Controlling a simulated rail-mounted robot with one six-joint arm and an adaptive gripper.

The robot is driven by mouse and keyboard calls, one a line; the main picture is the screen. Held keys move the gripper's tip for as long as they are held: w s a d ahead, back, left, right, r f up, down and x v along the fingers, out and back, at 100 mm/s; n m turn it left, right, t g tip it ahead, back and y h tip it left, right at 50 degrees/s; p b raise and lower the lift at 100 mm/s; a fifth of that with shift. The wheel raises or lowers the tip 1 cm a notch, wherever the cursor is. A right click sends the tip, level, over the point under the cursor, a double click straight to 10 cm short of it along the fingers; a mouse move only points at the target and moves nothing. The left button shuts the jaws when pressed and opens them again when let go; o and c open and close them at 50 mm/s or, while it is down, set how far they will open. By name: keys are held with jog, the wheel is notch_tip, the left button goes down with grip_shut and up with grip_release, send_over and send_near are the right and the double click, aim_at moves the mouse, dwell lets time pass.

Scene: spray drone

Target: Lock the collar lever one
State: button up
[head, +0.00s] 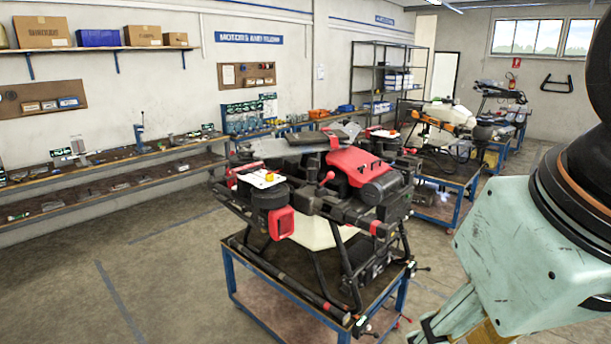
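The spray drone (340,185) is black and red and stands on a blue-framed work table (285,318) in the middle of the head view. Its arms look folded in around a red and black body with a pale tank below. A small red lever-like part with a round end (327,178) stands up at the front of the frame. Other red fittings sit on the arms, and I cannot tell which is collar lever one or whether it is locked. My teal arm link fills the right side, apart from the drone in the picture. My gripper is out of view.
A second drone (446,118) stands on another blue-framed table (432,214) behind to the right. Wall shelves with tools and small parts (115,160) run along the left. The floor (110,285) left of the front table is clear.

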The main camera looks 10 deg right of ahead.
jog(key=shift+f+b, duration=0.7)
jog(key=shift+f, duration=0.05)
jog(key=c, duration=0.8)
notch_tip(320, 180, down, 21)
jog(key=b, duration=2.1)
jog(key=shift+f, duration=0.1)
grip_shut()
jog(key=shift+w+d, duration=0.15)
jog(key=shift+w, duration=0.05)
